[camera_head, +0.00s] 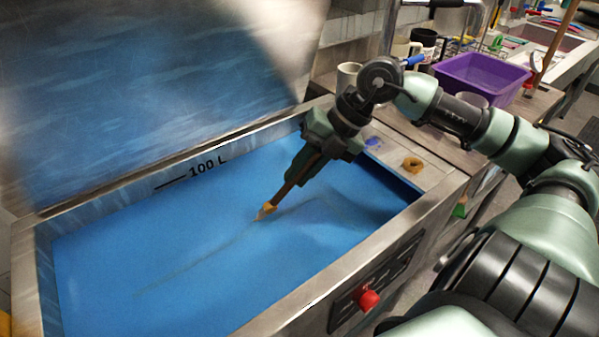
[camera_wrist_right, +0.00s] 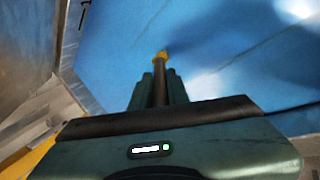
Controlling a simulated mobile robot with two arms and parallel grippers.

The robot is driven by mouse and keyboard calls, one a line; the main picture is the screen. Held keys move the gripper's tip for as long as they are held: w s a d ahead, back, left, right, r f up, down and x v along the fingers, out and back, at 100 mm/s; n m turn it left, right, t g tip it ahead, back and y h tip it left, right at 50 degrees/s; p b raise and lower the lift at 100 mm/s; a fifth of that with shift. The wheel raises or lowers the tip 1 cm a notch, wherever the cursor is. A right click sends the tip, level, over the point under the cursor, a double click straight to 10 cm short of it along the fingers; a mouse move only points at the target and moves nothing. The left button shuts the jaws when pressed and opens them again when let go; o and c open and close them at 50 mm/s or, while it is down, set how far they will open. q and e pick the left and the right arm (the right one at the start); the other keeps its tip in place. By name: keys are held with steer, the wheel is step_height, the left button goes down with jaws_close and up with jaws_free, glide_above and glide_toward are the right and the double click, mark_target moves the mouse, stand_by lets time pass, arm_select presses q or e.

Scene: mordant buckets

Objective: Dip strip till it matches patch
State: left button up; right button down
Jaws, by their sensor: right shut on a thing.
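My right gripper (camera_head: 299,172) is shut on a thin dark brown stick (camera_head: 284,192), pointing down and left over the tank of blue liquid (camera_head: 190,255). The stick ends in a yellow-orange piece (camera_head: 267,208) with a small pale tip. That end is at or just above the liquid; I cannot tell which. The wrist view shows the stick (camera_wrist_right: 160,88) between the fingers with its yellow end (camera_wrist_right: 162,56) against blue. No separate strip can be made out. A small blue patch (camera_head: 373,143) lies on the tank's right rim. My left gripper is out of view.
The tank's metal rim (camera_head: 440,205) surrounds the liquid; its raised lid (camera_head: 150,80) stands behind. A brown ring (camera_head: 413,164) lies on the rim. A red knob (camera_head: 368,299) is on the front. A purple tub (camera_head: 482,78) and mugs (camera_head: 348,76) stand on the back counter.

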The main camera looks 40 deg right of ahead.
steer(key=shift+d+f, duration=0.1)
steer(key=shift+d, duration=0.35)
steer(key=shift+a, duration=0.7)
steer(key=shift+d+b, duration=0.45)
steer(key=shift+d, duration=0.05)
steer(key=shift+s+d+r, duration=0.15)
steer(key=shift+d+r, duration=0.15)
steer(key=shift+d, duration=0.15)
steer(key=r+p, duration=0.1)
steer(key=r, duration=0.1)
steer(key=a+r+p, duration=0.1)
steer(key=r, duration=0.1)
steer(key=shift+w+p, duration=0.2)
steer(key=shift+p, duration=0.15)
step_height(320, 180, up, 11)
steer(key=p, duration=0.7)
steer(key=shift+d+f, duration=0.15)
steer(key=shift+s, duration=0.1)
stand_by(1.1)
